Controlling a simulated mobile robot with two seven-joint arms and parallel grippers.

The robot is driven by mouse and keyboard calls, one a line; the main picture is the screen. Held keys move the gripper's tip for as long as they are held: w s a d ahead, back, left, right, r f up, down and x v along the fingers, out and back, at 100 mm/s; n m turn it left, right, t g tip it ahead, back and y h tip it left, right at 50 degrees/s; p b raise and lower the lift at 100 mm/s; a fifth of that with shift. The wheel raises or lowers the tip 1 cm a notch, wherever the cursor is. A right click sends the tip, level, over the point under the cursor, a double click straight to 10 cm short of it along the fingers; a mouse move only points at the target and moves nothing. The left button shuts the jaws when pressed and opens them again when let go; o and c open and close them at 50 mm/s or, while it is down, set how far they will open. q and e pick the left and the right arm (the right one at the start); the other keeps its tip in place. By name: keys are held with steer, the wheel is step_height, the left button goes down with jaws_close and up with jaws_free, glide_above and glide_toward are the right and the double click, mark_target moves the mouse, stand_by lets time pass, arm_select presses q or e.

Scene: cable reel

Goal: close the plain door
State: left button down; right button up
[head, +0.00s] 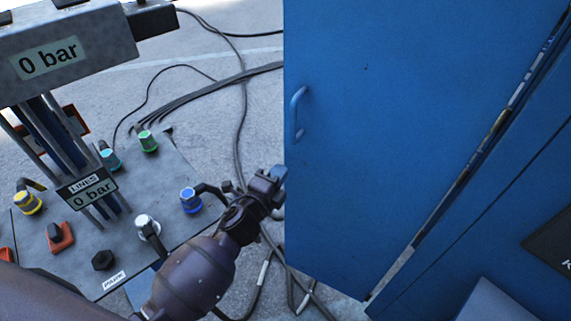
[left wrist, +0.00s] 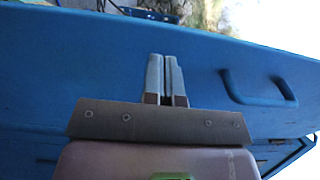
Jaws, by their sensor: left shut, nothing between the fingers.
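The plain blue door (head: 400,110) fills the right half of the head view and stands open. A narrow gap runs along its right side, beside the blue cabinet body (head: 460,245). Its blue handle (head: 298,112) is near the door's left edge. My left gripper (head: 277,178) is shut and empty, at the door's left edge below the handle. In the left wrist view its fingers (left wrist: 165,75) point at the blue door panel (left wrist: 205,60), left of the handle (left wrist: 255,90). I cannot tell if the fingertips touch the door. My right gripper is not in view.
A grey panel (head: 150,185) with coloured connectors and a "LINES 0 bar" display (head: 88,190) stands at the left, under a larger "0 bar" display (head: 48,57). Dark cables (head: 240,115) lie across the concrete floor (head: 210,90) between panel and door.

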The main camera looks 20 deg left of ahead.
mark_target(290, 159)
arm_select(q)
steer(key=shift+w+d, duration=0.15)
steer(key=shift+w, duration=0.7)
steer(key=shift+w+d, duration=0.15)
steer(key=shift+w, duration=0.7)
steer(key=shift+w, duration=0.1)
